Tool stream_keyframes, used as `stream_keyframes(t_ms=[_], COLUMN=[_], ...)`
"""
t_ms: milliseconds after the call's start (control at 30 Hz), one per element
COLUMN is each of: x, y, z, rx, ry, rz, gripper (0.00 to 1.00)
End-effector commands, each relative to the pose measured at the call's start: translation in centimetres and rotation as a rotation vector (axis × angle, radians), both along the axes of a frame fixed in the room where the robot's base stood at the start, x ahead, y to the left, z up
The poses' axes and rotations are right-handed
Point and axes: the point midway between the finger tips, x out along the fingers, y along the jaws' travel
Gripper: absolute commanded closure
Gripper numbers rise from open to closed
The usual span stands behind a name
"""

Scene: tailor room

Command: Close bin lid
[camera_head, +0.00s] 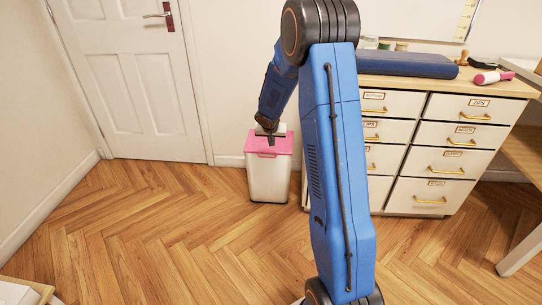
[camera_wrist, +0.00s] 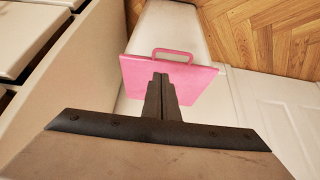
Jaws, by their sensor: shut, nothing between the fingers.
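The bin (camera_head: 268,180) is white and stands upright on the floor against the back wall, left of the drawer cabinet. Its pink lid (camera_head: 284,146) lies across the top of the bin and looks down or nearly so; a small gap cannot be ruled out. My gripper (camera_head: 271,139) is shut and empty, right at the lid and partly covering it. In the wrist view the fingertips (camera_wrist: 161,77) point over the pink lid (camera_wrist: 203,84) toward its loop handle (camera_wrist: 172,56). I cannot tell whether they touch it. The white bin body (camera_wrist: 168,32) shows beyond the handle.
The white drawer cabinet (camera_head: 419,145) stands close to the bin's right, with a blue roll (camera_head: 408,64) on top. A white door (camera_head: 130,80) is at the left. The herringbone floor (camera_head: 150,230) in front is clear. My arm covers the middle of the head view.

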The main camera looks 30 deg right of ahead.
Motion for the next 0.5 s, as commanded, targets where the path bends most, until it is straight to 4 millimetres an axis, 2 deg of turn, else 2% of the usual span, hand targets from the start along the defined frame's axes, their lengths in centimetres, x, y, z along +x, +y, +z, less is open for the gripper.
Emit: stream_keyframes(t_ms=[500], x=[-3.9], y=[2.6], z=[-2.7], rx=[-0.001], ry=[0.002], rz=[0.003], gripper=[1.00])
